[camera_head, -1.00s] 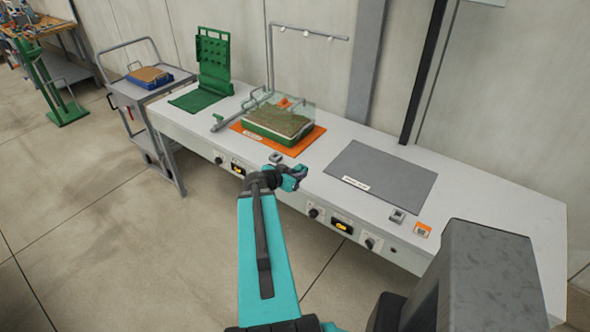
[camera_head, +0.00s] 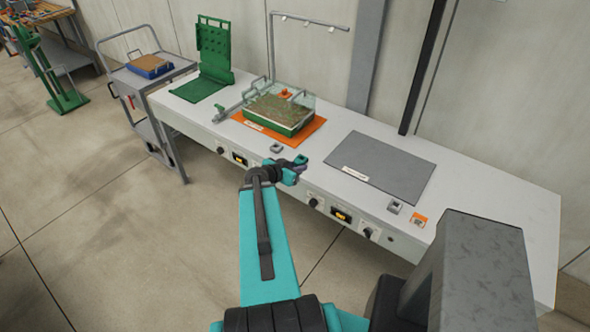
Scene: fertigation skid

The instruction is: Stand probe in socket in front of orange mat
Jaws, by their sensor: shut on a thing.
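The orange mat (camera_head: 316,124) lies on the white bench, under a green tray (camera_head: 284,127) with a clear cover. A small grey socket (camera_head: 276,148) sits on the bench near its front edge, in front of the orange mat. My gripper (camera_head: 299,166) is just right of that socket in the picture, over the bench's front edge. It is shut on a small dark thing (camera_head: 300,169), seemingly the probe. Most of the probe is hidden by the fingers, so its tilt cannot be told. It appears apart from the socket.
A second grey socket (camera_head: 395,206) and an orange-marked piece (camera_head: 418,219) sit in front of the grey mat (camera_head: 380,166). A green stand (camera_head: 213,50) is at the bench's left end. A trolley (camera_head: 150,80) stands further left. Knobs line the bench front.

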